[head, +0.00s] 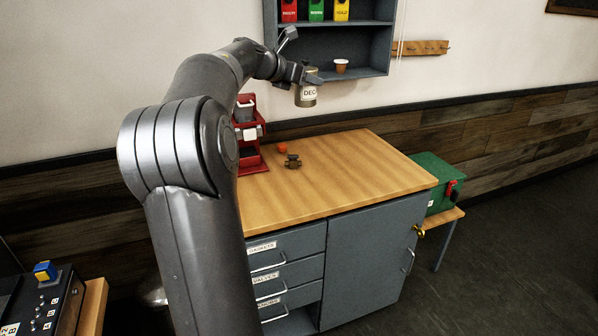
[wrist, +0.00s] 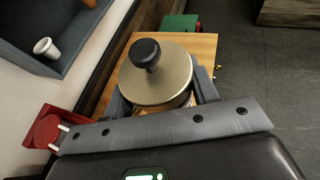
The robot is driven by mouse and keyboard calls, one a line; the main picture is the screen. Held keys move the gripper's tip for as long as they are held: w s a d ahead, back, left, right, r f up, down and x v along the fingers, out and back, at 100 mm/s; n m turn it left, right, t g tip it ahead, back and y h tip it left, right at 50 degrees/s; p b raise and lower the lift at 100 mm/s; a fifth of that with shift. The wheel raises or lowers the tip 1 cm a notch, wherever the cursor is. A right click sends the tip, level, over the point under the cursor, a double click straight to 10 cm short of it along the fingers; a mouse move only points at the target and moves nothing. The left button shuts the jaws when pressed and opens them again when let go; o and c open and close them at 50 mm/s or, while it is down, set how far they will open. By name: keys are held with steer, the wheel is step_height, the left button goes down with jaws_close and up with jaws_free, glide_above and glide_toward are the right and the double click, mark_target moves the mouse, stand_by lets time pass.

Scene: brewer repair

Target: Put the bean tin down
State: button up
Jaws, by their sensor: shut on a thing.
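The bean tin (head: 306,96) is a small beige can with a white label that reads "DEC". It hangs in the air in front of the wall shelf, above the back part of the wooden counter. My gripper (head: 300,80) is shut on it. In the wrist view the tin (wrist: 155,82) shows its round tan lid with a black knob. The fingers of my gripper (wrist: 160,105) stand on both sides of the tin. The tin's underside is hidden in the wrist view.
The wall shelf (head: 362,70) holds a cup (head: 341,66). A green box (head: 436,180) stands right.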

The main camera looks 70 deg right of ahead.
step_height(320, 180, down, 23)
glide_above(275, 194)
step_height(275, 194, down, 8)
steer(key=r, duration=0.1)
steer(key=shift+a+f, duration=0.1)
steer(key=shift+f, duration=2.1)
steer(key=shift+f, duration=0.1)
steer(key=o, duration=1.1)
